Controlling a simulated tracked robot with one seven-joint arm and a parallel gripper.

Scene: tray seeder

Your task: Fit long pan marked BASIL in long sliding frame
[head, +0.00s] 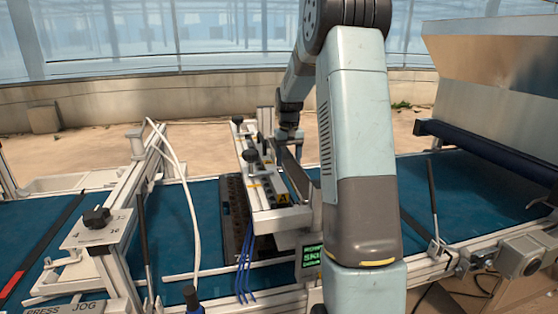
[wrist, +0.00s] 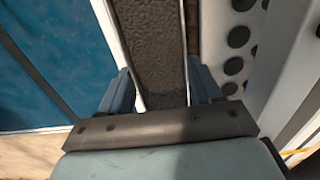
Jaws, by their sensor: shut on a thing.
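A long narrow pan (wrist: 147,45) with a dark, grainy surface runs between the two blue fingers of my gripper (wrist: 161,88) in the wrist view. My gripper is shut on it across its width. No BASIL marking is readable on it. In the head view my gripper (head: 289,136) is beyond my arm's near link, just right of a long pale metal frame (head: 281,216) that lies across the blue belt. Whether the pan touches the frame, I cannot tell.
A white strip with round dark holes (wrist: 237,38) is right of the pan. A dark cell tray (head: 234,215) and blue tubes (head: 245,262) lie left of the frame. A metal hopper (head: 490,75) with a dark roller stands right. Blue belt (head: 205,210) is open at left.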

